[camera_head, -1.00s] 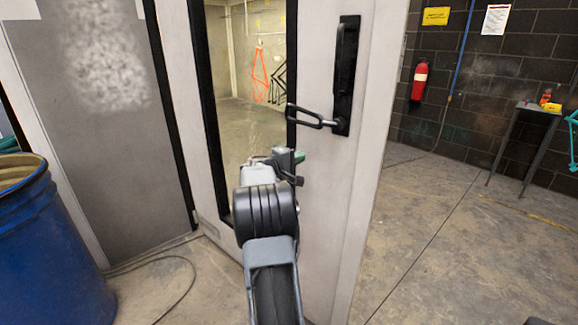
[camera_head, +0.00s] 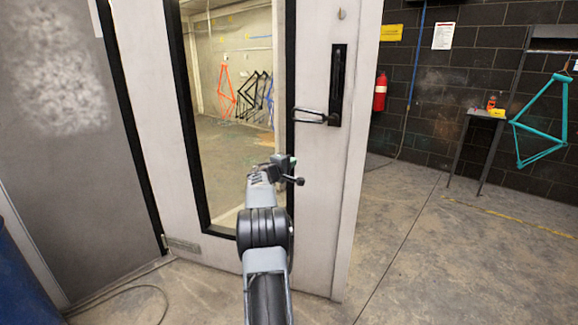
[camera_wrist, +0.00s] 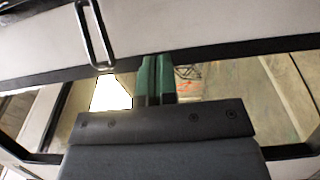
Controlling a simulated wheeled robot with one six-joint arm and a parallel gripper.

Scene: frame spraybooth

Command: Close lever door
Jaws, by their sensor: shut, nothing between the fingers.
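The door (camera_head: 325,205) is a light grey panel with a tall window in a black frame. It stands ajar, its right edge standing out in front of the room behind. Its black lever handle (camera_head: 312,116) sticks out to the left from a black plate, and it also shows as a loop at the upper left in the wrist view (camera_wrist: 95,35). My gripper (camera_head: 286,162) is in front of the door, below the lever and apart from it. In the wrist view its green fingers (camera_wrist: 156,80) are together with nothing between them, pointing toward the window.
A blue drum (camera_head: 22,275) stands at the lower left, with a cable (camera_head: 140,290) on the floor near it. A small stand (camera_head: 485,118), a teal bicycle frame (camera_head: 540,125) and a red extinguisher (camera_head: 380,92) are at the right. The floor right of the door is open.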

